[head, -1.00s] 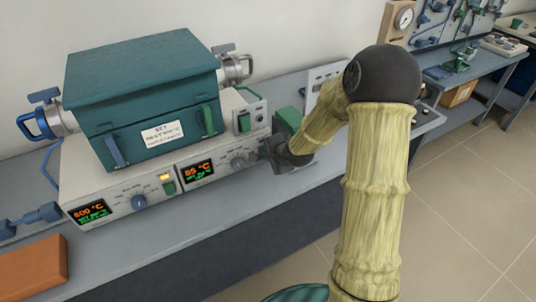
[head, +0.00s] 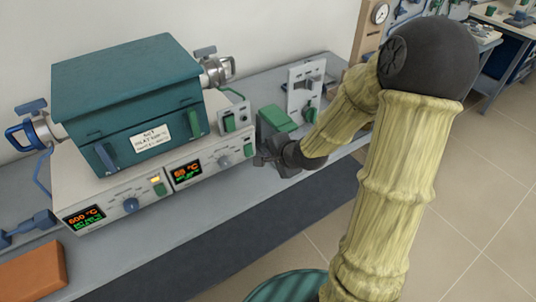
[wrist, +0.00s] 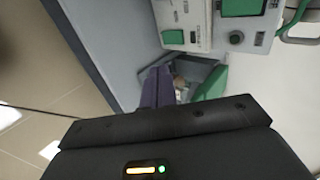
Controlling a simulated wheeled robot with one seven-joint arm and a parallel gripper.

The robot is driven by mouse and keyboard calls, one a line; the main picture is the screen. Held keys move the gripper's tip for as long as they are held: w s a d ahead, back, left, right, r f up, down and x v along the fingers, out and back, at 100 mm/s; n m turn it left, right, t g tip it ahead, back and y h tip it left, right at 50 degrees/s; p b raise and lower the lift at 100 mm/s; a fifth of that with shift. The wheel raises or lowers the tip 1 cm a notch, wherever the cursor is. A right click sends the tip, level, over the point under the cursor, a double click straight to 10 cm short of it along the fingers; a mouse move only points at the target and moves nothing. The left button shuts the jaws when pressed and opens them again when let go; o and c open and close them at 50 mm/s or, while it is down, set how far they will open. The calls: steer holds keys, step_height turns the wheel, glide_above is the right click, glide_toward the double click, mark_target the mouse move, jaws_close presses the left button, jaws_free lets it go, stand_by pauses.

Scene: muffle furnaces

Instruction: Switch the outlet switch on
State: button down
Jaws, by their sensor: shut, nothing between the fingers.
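A grey upright panel (head: 292,96) with a dark lever-like part and a green part stands by the wall, right of the furnace. I cannot tell for sure whether it is the outlet switch. A small light box with a green rocker (head: 229,124) sits at the furnace's right end; in the wrist view a large green rocker (wrist: 243,7) shows at the top. My gripper (head: 262,160) is shut and empty, low in front of the furnace's right end; in the wrist view its dark purple fingers (wrist: 157,88) are together, below the furnace front. My forearm partly covers the bench behind.
The teal-topped furnace (head: 128,95) has two lit displays and stands on the grey bench (head: 165,222). A green block (head: 277,121) is right beside my gripper. An orange-brown brick (head: 32,270) lies at the left front. Other benches stand at the upper right.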

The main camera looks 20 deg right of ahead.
steer(key=s+r+n+g+h, duration=0.1)
steer(key=s+n+g, duration=0.2)
steer(key=s+n, duration=0.4)
steer(key=s+a+r+n+g+h, duration=0.1)
steer(key=s+n+g, duration=0.2)
steer(key=s+n, duration=0.4)
steer(key=shift+s+n+h, duration=0.3)
steer(key=shift+s+h, duration=0.1)
steer(key=shift+s, duration=0.55)
steer(key=shift+a, duration=0.1)
